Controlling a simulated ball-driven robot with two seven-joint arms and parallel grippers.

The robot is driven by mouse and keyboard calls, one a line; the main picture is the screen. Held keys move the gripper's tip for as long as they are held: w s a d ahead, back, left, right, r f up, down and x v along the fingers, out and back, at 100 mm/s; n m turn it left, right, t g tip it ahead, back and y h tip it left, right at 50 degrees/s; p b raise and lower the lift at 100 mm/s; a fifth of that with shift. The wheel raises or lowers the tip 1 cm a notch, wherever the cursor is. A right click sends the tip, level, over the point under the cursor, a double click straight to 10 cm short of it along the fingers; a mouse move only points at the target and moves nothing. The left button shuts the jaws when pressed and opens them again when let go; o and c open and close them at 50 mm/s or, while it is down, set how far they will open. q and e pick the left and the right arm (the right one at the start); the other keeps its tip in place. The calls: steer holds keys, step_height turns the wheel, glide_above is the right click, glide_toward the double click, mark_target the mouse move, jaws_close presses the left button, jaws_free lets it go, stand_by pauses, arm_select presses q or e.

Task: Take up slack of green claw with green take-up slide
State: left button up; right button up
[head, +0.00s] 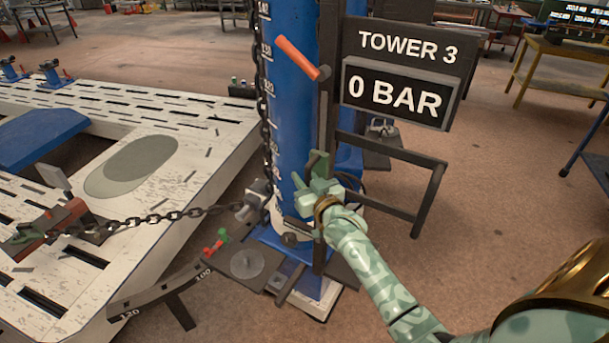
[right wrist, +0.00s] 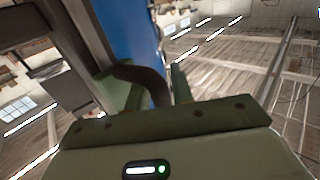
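A clamp with dark red blocks (head: 68,214) stands on the white bench at the left. A green piece (head: 24,236), which looks like the green claw, is at its left end. A dark chain (head: 150,217) runs from the clamp to the blue tower (head: 291,120). I cannot make out the green take-up slide for certain. My right gripper (head: 309,172) is at the tower's front right side. Its fingers are apart in the right wrist view (right wrist: 158,92), with a dark curved bar (right wrist: 148,78) between them. Whether they touch it is unclear. My left gripper is out of view.
A sign with a 0 BAR display (head: 398,92) hangs right of the tower, above a dark frame (head: 425,200). An orange handle (head: 297,57) sticks out above my gripper. A curved scale arm (head: 160,290) juts out low in front.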

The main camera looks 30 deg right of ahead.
steer(key=shift+s, duration=0.1)
steer(key=s+a, duration=0.1)
steer(key=s, duration=1.5)
steer(key=shift+a+p, duration=0.25)
steer(key=shift+p, duration=0.2)
steer(key=s+a+f+n+g+b, duration=0.1)
steer(key=s+f+g, duration=0.25)
steer(key=f, duration=0.65)
steer(key=s+a+f+g+y+b, duration=0.15)
steer(key=s+f, duration=0.25)
steer(key=f, duration=0.7)
steer(key=s+a+f+n+g+h, duration=0.1)
steer(key=s+f+g, duration=0.2)
steer(key=f, duration=0.7)
steer(key=s+a+f+n+g+b, duration=0.1)
steer(key=s+f+g+b, duration=0.2)
steer(key=s+f, duration=0.9)
steer(key=s+a+f+n+g+y+b, duration=0.1)
steer(key=s+a+f+g+b, duration=0.1)
steer(key=s+f+g, duration=0.4)
steer(key=s+f+b, duration=0.1)
steer(key=s+f, duration=0.4)
steer(key=s, duration=0.4)
steer(key=shift+s+f+n, duration=0.2)
steer(key=shift+f+n, duration=0.15)
steer(key=shift+n, duration=0.05)
